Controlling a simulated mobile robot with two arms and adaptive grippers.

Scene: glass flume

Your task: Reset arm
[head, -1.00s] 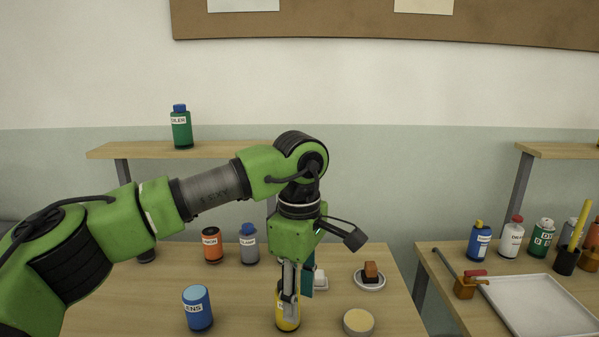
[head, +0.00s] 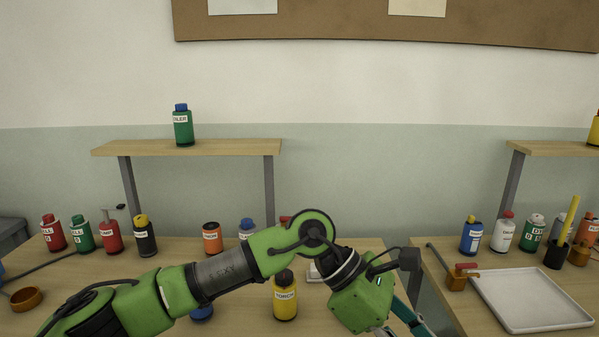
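My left arm reaches in from the lower left and crosses low over the middle table. My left gripper (head: 405,325) is at the bottom right of the arm, over the gap between the two tables, angled down to the right. Its fingertips run off the bottom edge, so its opening does not show. The yellow bottle with a dark cap (head: 286,299) stands upright on the table, apart from the gripper. My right gripper is not in view.
The blue bottle (head: 202,313) is mostly hidden behind my arm. Several bottles, among them an orange one (head: 212,238), line the table's back. A green bottle (head: 183,128) stands on the shelf (head: 230,147).

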